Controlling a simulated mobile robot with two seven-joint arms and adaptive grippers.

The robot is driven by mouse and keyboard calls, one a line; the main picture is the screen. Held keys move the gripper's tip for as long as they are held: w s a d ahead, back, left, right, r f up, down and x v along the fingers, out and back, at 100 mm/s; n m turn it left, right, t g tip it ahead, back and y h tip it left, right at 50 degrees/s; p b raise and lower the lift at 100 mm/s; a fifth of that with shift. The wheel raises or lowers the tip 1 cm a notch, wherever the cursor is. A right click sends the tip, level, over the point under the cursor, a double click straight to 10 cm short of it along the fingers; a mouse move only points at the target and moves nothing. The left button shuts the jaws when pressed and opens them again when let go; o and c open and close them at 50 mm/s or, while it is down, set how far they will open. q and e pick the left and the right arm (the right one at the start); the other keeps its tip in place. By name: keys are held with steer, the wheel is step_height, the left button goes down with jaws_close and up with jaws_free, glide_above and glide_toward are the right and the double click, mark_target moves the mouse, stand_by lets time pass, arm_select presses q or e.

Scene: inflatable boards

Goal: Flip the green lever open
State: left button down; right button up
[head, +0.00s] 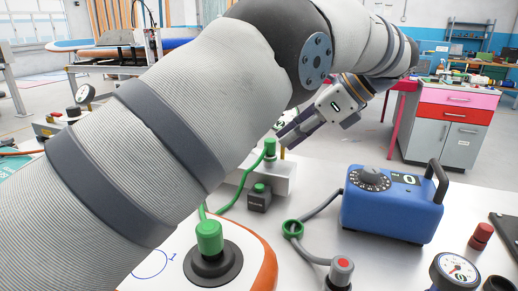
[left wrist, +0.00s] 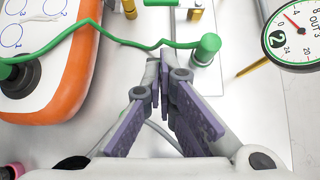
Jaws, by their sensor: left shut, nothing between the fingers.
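I cannot make out for certain which green part is the lever. In the head view, a green upright fitting (head: 270,148) stands on a pale block (head: 276,178) just below my left gripper (head: 288,134). A green-topped fitting (left wrist: 207,46) with the hose on it shows right of my left gripper (left wrist: 167,78) in the left wrist view. My right gripper is out of view.
An orange-edged white board (head: 264,262) bears a green-capped valve (head: 209,238). A blue pump box (head: 392,205) stands at right, with a round gauge (head: 456,270) near the corner. A green hose (left wrist: 150,45) crosses before my fingers. A numbered gauge (left wrist: 292,32) is at upper right.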

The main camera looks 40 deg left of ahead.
arm_select(q)
steer(key=x, duration=0.3)
steer(key=p+x, duration=0.1)
steer(key=x, duration=0.6)
steer(key=shift+s, duration=0.35)
steer(key=a, duration=0.2)
steer(key=s+a+p, duration=0.1)
steer(key=shift+a, duration=0.4)
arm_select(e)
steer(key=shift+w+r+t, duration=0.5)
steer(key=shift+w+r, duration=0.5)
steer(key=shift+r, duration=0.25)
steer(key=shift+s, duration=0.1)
